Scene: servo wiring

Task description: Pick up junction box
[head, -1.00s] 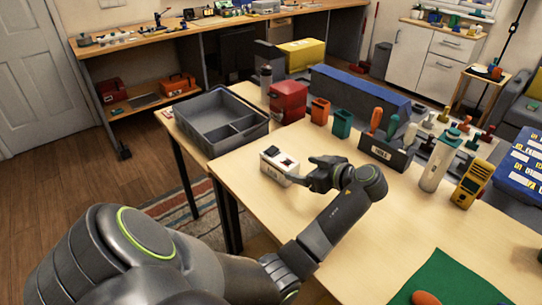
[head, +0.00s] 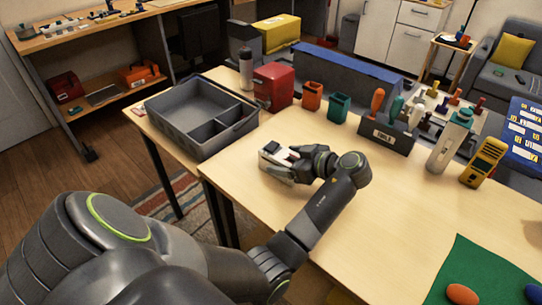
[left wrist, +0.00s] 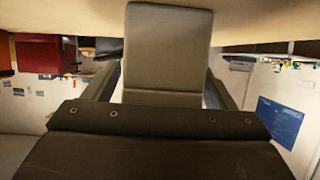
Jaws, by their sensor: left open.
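The junction box, a small white box with a dark top part (head: 271,171), sits near the left edge of the light wood table (head: 390,225) in the head view. My left gripper (head: 287,160) is open and comes in from the right, with its fingers at the box and overlapping its right part. Whether the fingers touch the box I cannot tell. In the left wrist view, dark gripper parts (left wrist: 168,55) fill the middle, and I cannot make out the box there. My right gripper is not in view.
A grey divided tray (head: 190,140) stands behind and left of the box. A red bin (head: 273,86), an orange cup (head: 312,95) and a green cup (head: 339,106) line the back. A tool holder (head: 385,136) stands farther right. A green mat (head: 475,272) lies front right.

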